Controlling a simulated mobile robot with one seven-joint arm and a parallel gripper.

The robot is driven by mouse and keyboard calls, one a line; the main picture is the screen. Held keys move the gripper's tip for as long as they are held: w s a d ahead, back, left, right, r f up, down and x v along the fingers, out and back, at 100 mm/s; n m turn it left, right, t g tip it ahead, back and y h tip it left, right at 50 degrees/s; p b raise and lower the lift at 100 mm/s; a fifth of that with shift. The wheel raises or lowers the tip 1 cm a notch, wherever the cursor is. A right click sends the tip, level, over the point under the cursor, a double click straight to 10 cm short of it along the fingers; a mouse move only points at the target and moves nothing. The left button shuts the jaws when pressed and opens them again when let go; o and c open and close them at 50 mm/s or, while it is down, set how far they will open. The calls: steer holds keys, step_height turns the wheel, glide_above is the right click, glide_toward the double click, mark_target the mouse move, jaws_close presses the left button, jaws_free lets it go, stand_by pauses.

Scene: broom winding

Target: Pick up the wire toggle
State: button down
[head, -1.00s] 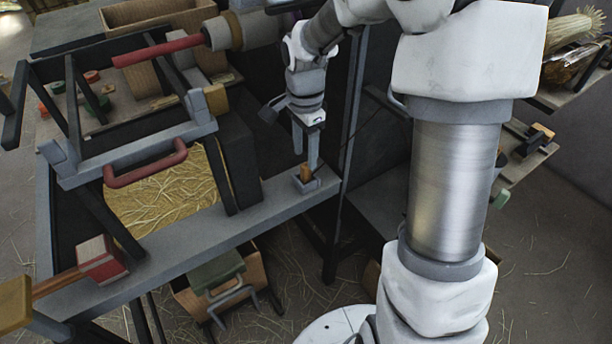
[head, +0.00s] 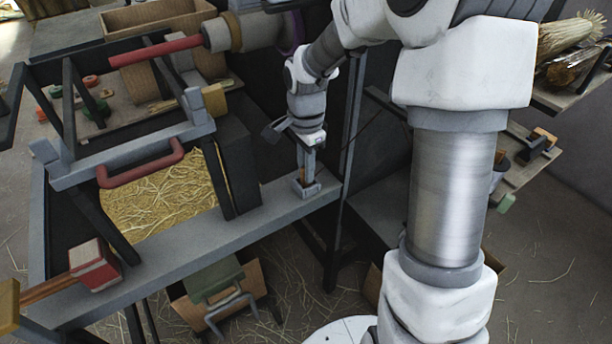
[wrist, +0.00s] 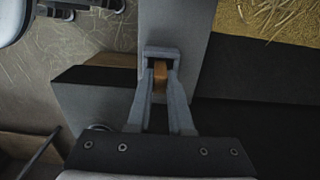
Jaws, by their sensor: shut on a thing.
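The wire toggle, a small orange-brown piece (wrist: 160,73), sits between my fingers in the wrist view. A small grey bracket (wrist: 160,51) shows right at its far side, at the end of the grey beam (head: 262,207). My gripper (wrist: 160,80) is shut on the toggle. In the head view my gripper (head: 307,180) points down at the right end of the beam, low over the bracket. There the fingers hide most of the toggle. I cannot tell whether the toggle is clear of the bracket.
A tray of yellow straw (head: 160,200) and a dark block (head: 236,165) stand left of my gripper. A dark upright post (head: 352,110) is close on the right. A red-headed mallet (head: 95,265) lies at the beam's left end. A box (head: 255,285) is below.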

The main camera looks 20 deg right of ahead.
steer(key=shift+r, duration=0.1)
steer(key=shift+s+a+r+p, duration=0.1)
steer(key=shift+a+r+p, duration=0.05)
steer(key=shift+r+p, duration=0.25)
step_height(320, 180, up, 7)
steer(key=p, duration=0.3)
steer(key=s+a+f+p, duration=0.1)
steer(key=s+a+p, duration=0.1)
steer(key=s+a, duration=1.1)
steer(key=shift+s+a, duration=0.3)
steer(key=shift+s, duration=0.35)
